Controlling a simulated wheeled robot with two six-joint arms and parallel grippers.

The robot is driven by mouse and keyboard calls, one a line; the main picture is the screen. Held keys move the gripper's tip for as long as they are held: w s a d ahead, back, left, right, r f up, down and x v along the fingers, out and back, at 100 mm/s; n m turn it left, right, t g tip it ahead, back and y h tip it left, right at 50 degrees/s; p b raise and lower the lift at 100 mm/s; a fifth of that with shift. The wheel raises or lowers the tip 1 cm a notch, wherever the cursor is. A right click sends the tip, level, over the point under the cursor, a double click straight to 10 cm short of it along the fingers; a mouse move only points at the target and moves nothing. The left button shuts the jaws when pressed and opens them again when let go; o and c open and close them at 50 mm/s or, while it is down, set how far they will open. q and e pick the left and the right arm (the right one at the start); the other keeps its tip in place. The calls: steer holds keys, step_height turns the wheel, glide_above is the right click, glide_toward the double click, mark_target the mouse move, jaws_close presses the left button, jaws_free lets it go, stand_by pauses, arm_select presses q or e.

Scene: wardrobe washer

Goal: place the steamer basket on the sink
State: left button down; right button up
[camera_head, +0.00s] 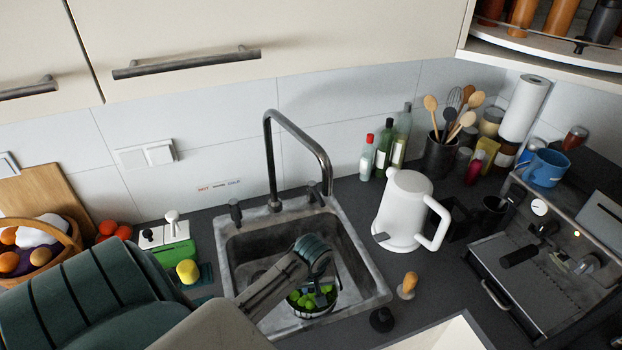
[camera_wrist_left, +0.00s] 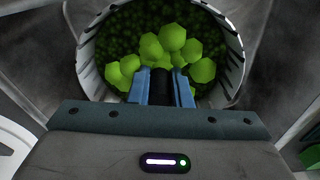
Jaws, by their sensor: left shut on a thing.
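The steamer basket (camera_head: 312,314) is a small round bowl with a slotted metal wall, holding several bright green pieces. It is in the sink (camera_head: 364,282), within the basin outline near its front. My left gripper (camera_head: 318,279) comes in from the left over the basin and is shut on the basket at its near rim. In the left wrist view the basket wall (camera_wrist_left: 233,62) curves around the green pieces, and the blue-edged fingertips of the gripper (camera_wrist_left: 163,88) meet its near side. I cannot tell whether the basket's underside touches the basin floor. My right gripper is not in view.
A tall faucet (camera_head: 270,150) rises behind the basin. A white kettle (camera_head: 402,212) stands right of the sink, with a wooden-handled item (camera_head: 408,284) nearer. A green-and-white box (camera_head: 172,248) and a yellow lemon (camera_head: 187,272) are to the left. An espresso machine (camera_head: 540,270) is far right.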

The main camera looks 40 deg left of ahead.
arm_select(q)
steer(key=shift+f, duration=0.15)
step_height(320, 180, down, 10)
steer(key=b, duration=0.3)
steer(key=shift+f+b, duration=0.25)
steer(key=shift+b, duration=0.15)
steer(key=shift+w+a, duration=2.15)
steer(key=shift+d+f, duration=0.1)
steer(key=shift+f, duration=0.5)
steer(key=shift+f, duration=0.25)
steer(key=c, duration=0.9)
jaws_free()
steer(key=shift+s, duration=0.1)
